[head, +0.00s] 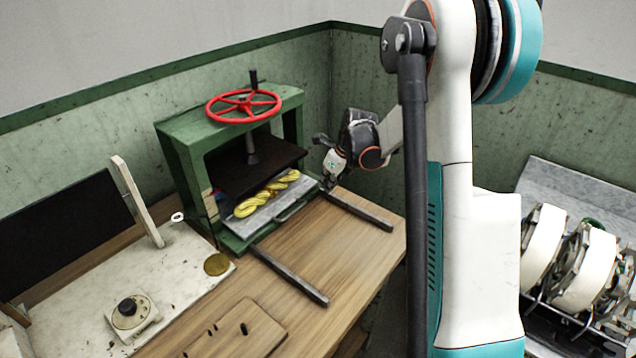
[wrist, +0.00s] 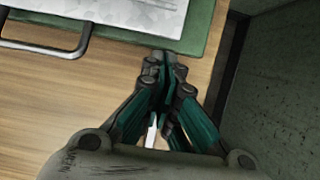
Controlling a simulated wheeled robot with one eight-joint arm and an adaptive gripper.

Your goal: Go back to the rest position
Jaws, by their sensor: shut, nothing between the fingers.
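My gripper (head: 328,183) is at the front right corner of the green press (head: 185,150), above the wooden table. In the wrist view my gripper (wrist: 165,62) has its fingers together with nothing between them, close to the edge of a green plate (wrist: 207,30). My arm comes in from the right of the head view. Yellow twisted skeins (head: 266,193) lie on the grey tray (head: 290,208) inside the press, under its dark pressing plate (head: 255,165). I cannot tell whether the fingertips touch the press.
A red handwheel (head: 243,105) tops the press. Two dark rails (head: 290,277) reach forward on the wooden table (head: 345,255). A tray handle (wrist: 50,47) shows in the wrist view. A stained board (head: 75,290) is at left; white reels (head: 585,270) stand at right.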

